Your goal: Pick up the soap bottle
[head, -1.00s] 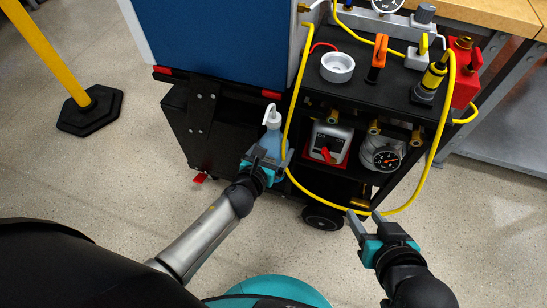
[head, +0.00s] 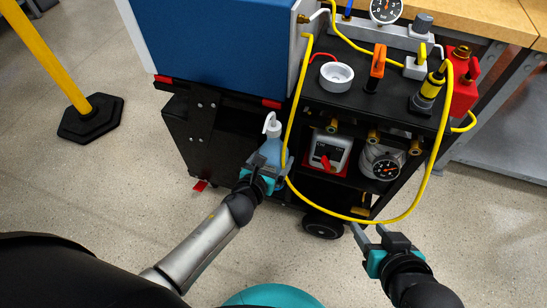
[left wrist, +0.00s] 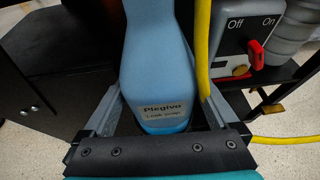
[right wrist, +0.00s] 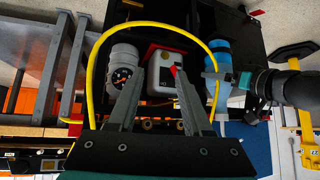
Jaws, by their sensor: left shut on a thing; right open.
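The soap bottle (head: 271,147) is blue with a white pump top. It stands upright at the front of the black cart. My left gripper (head: 262,168) is shut on its lower body. The bottle also shows in the right wrist view (right wrist: 217,55). My right gripper (head: 367,228) is open and empty, low in front of the cart.
A yellow cable (head: 440,150) loops down in front of the cart, passing just right of the bottle. A grey switch box (head: 329,150) and a gauge (head: 384,168) sit on the cart's shelf. A blue panel (head: 215,45) rises behind.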

